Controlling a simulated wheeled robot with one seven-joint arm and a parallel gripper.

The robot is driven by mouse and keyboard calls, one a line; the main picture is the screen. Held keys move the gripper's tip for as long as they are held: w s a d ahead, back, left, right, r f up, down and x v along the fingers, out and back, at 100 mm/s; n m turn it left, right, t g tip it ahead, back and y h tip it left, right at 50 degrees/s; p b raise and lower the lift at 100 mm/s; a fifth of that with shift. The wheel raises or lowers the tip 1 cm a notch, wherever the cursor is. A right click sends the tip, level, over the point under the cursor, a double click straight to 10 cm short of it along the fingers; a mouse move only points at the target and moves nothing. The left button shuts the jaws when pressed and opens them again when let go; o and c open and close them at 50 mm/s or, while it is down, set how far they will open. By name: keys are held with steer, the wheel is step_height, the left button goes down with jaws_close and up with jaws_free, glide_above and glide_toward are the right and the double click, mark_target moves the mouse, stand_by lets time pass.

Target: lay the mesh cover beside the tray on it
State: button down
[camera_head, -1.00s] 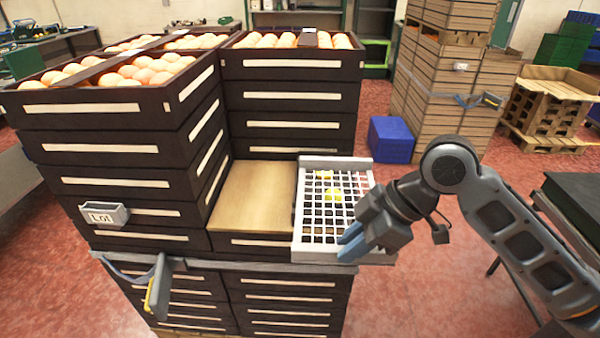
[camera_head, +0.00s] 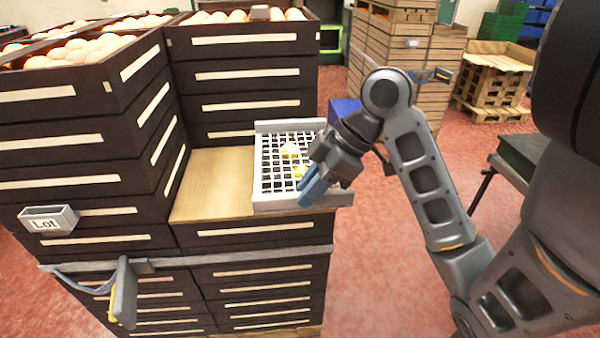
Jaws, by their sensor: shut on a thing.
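The white mesh cover (camera_head: 270,178) is a grid over the pale, shallow tray (camera_head: 275,206), at the right end of the wooden board. Yellow fruit (camera_head: 290,150) shows through its openings. The cover roughly lines up with the tray; I cannot tell whether it rests on the rim or is just above it. My gripper (camera_head: 312,187), with blue fingertips, is at the right front side of the cover, shut on its edge. The fingers hide that edge and part of the tray's right side.
A bare board (camera_head: 215,180) lies left of the tray. A small "Lot" box (camera_head: 48,219) hangs on the left stack. A blue box (camera_head: 345,110) stands on the floor behind.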

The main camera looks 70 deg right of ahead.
mark_target(294, 161)
steer(key=d+p, duration=0.1)
steer(key=d, duration=0.1)
steer(key=w+d+p, duration=0.1)
steer(key=p, duration=0.1)
steer(key=w+d+p, duration=0.1)
steer(key=d, duration=0.1)
steer(key=shift+w+d+p, duration=0.2)
steer(key=shift+d+p, duration=0.1)
steer(key=shift+p, duration=0.1)
steer(key=shift+w+d, duration=0.55)
steer(key=shift+d, duration=0.7)
steer(key=shift+w+d, duration=0.5)
steer(key=shift+d, duration=0.75)
steer(key=shift+w+d, duration=0.55)
steer(key=shift+d, duration=0.7)
step_height(294, 161, down, 2)
steer(key=shift+a+f, duration=0.1)
step_height(294, 161, down, 4)
steer(key=b, duration=0.3)
steer(key=shift+s+f, duration=0.1)
steer(key=shift+f, duration=0.15)
steer(key=shift+d+f+b, duration=0.2)
steer(key=shift+d+b, duration=0.05)
steer(key=shift+b, duration=0.1)
